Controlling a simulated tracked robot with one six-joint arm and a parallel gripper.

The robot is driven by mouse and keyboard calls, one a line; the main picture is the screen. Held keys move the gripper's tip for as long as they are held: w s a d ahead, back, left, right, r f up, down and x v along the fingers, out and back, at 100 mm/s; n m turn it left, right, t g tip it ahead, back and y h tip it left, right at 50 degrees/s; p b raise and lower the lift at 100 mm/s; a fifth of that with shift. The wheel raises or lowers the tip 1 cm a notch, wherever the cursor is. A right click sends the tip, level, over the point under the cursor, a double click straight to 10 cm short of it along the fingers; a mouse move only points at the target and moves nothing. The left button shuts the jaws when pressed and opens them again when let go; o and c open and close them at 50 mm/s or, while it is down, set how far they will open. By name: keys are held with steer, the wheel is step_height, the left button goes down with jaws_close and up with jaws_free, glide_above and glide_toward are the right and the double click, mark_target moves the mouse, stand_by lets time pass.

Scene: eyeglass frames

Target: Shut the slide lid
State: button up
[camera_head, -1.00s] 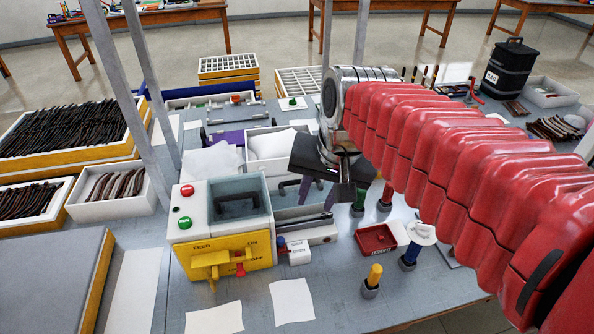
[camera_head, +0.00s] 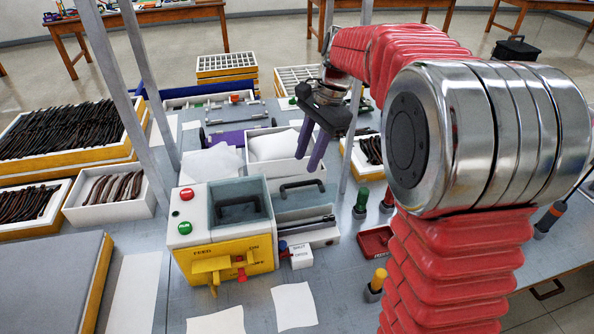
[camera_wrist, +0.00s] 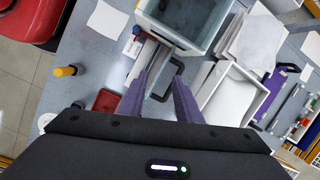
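The slide lid (camera_head: 300,199) is a grey plate with a black bar handle (camera_head: 302,184), right of the yellow and white machine. It looks slid back. In front of it, a white box (camera_head: 318,238) shows dark rods inside, so its front part is uncovered. A white block marked SHUT and OPEN (camera_head: 301,257) stands at its near end. My gripper (camera_head: 309,158) has purple fingers spread apart, empty, above and behind the handle. In the wrist view the handle (camera_wrist: 179,68) shows between and just beyond the fingertips (camera_wrist: 159,76); I cannot tell the height gap.
The machine (camera_head: 222,225) with its open grey bin stands close on the left. A white tray with paper (camera_head: 272,150) lies behind the lid. A metal post (camera_head: 354,110), a red tray (camera_head: 374,242) and a yellow-topped peg (camera_head: 377,282) stand to the right.

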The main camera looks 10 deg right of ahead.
mark_target(302, 193)
steer(key=w+d+f+m+g+y, duration=0.1)
steer(key=w+d+f+m, duration=0.1)
steer(key=w+f+m, duration=0.2)
steer(key=w+f, duration=0.2)
steer(key=w, duration=0.1)
steer(key=shift+w+d+m+g+y, duration=0.3)
steer(key=shift+w+d, duration=0.05)
steer(key=shift+f, duration=0.1)
steer(key=shift+f, duration=0.1)
steer(key=shift+x, duration=3.7)
steer(key=shift+c, duration=0.5)
jaws_close()
